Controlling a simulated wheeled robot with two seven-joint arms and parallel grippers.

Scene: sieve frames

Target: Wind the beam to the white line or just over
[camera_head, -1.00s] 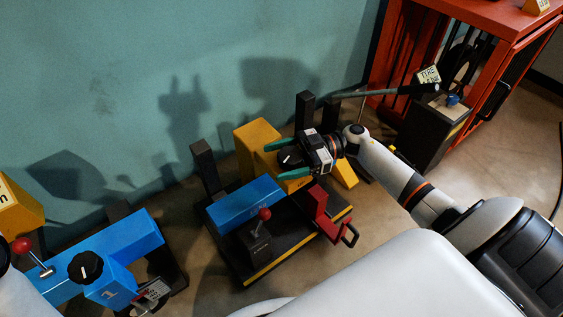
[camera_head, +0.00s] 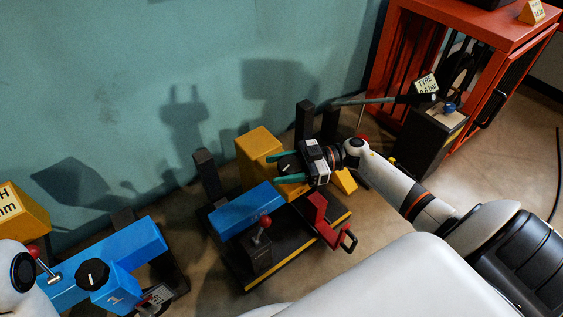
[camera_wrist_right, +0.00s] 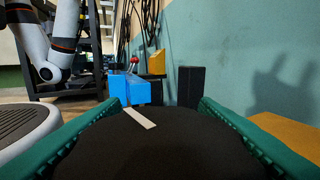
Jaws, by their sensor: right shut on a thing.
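My right gripper (camera_head: 290,168) has teal fingers and is shut on a black knob (camera_head: 287,162) at the yellow beam (camera_head: 258,146). In the right wrist view the knob (camera_wrist_right: 160,150) fills the space between both fingers, its white mark (camera_wrist_right: 139,118) pointing up and left. A blue beam (camera_head: 245,210) lies in front, over a dark base with a yellow edge. I cannot tell which beam the task means, and no white line shows on either. My left gripper is out of view; only part of my left arm shows at the left edge.
A second blue unit (camera_head: 140,253) with a black dial (camera_head: 92,274) is at left. An orange cabinet (camera_head: 512,40) stands at back right. The teal wall is close behind.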

